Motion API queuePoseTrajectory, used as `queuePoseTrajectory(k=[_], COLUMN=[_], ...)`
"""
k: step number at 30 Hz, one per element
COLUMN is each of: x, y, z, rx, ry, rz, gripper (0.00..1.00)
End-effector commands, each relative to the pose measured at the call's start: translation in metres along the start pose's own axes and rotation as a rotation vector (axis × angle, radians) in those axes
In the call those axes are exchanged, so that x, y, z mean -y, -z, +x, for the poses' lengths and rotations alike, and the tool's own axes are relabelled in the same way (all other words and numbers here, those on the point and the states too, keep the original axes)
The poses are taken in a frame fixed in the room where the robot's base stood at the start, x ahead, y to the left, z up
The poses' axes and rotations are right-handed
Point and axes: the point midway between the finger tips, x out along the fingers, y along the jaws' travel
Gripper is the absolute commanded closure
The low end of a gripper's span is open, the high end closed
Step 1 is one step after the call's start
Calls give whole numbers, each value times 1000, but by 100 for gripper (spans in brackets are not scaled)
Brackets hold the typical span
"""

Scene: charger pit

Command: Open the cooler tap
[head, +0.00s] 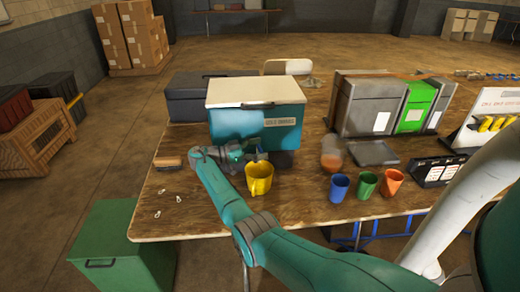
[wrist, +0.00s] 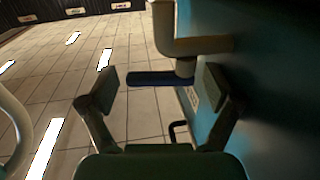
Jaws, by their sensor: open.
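The teal cooler (head: 285,130) with a cream lid stands on the wooden table, with a label on its front. My gripper (head: 250,152) is at the cooler's front, above a yellow cup (head: 260,181). In the wrist view my gripper (wrist: 163,92) is open, its two fingers spread apart. The tap (wrist: 187,45) shows there as a beige body with a blue lever (wrist: 155,78). The lever lies across the gap between the fingers, near their tips; I cannot tell whether either finger touches it. In the head view my gripper and arm largely hide the tap.
A blue cup (head: 339,187), a green cup (head: 365,185) and an orange cup (head: 391,182) stand to the right. A dark box (head: 190,97) is left of the cooler. Grey and green bins (head: 414,108) stand at right. A brush (head: 167,162) lies at left.

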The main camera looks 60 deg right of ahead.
Motion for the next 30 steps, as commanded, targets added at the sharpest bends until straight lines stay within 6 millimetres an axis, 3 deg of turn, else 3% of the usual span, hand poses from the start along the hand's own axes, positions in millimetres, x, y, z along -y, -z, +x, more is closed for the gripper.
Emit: queuePoseTrajectory(k=[7, 15, 19, 30], x=[1, 0, 1, 0], y=[1, 1, 0, 0], z=[-11, -55, -67, -75], rx=[0, 0, 0, 0], ry=[2, 2, 2, 0], rz=[1, -1, -2, 0], gripper=[10, 10, 10, 10])
